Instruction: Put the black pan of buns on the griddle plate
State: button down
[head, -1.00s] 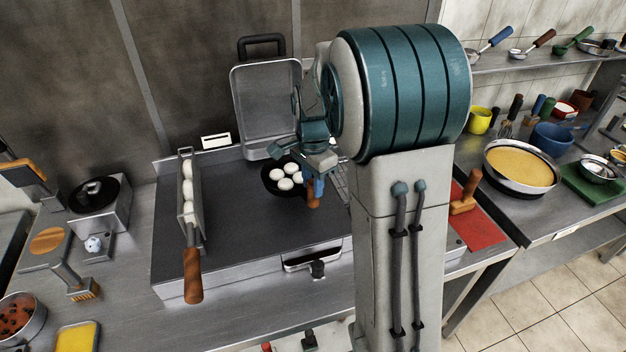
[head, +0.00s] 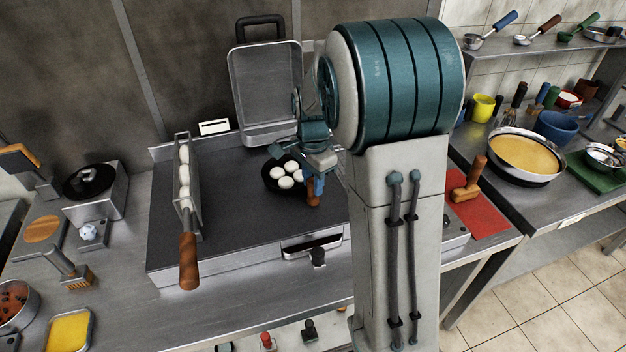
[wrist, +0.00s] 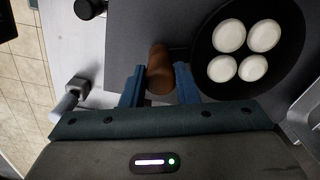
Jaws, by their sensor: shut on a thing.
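The black pan (head: 270,184) holds several white buns (head: 286,182) and is over the dark griddle plate (head: 225,215), on its right side in the head view. I cannot tell whether the pan touches the plate. My gripper (head: 316,186) is shut on the pan's brown wooden handle. In the wrist view my gripper (wrist: 160,85) has a blue finger on each side of the handle (wrist: 159,68). The pan (wrist: 270,85) lies to the right there, with its buns (wrist: 240,52) inside. My arm hides part of the plate's right side.
A long narrow metal rack of buns with a wooden handle (head: 189,262) lies on the plate's left side. An open metal lid or tray (head: 266,92) stands behind the pan. The middle of the plate is clear. A red mat (head: 480,210) lies right of my arm.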

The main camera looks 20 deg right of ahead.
jog(key=shift+f+b, duration=0.3)
jog(key=shift+f, duration=0.1)
jog(key=c, duration=1.4)
grip_release()
jog(key=shift+o, duration=0.2)
jog(key=shift+s, duration=0.25)
jog(key=shift+r, duration=0.2)
jog(key=shift+w+r+p, duration=0.1)
jog(key=shift+r+p, duration=0.25)
jog(key=shift+p, duration=0.15)
jog(key=shift+w+r+p, duration=0.15)
jog(key=shift+r+p, duration=0.4)
jog(key=shift+r, duration=0.15)
jog(key=shift+w+a+r+p, duration=0.1)
jog(key=shift+w+r+p, duration=0.05)
jog(key=shift+r+p, duration=0.5)
jog(key=shift+w+r+p, duration=0.1)
jog(key=shift+r+p, duration=0.35)
jog(key=shift+r, duration=0.25)
jog(key=shift+w+r+p, duration=0.15)
jog(key=shift+r+p, duration=0.5)
jog(key=shift+r, duration=0.2)
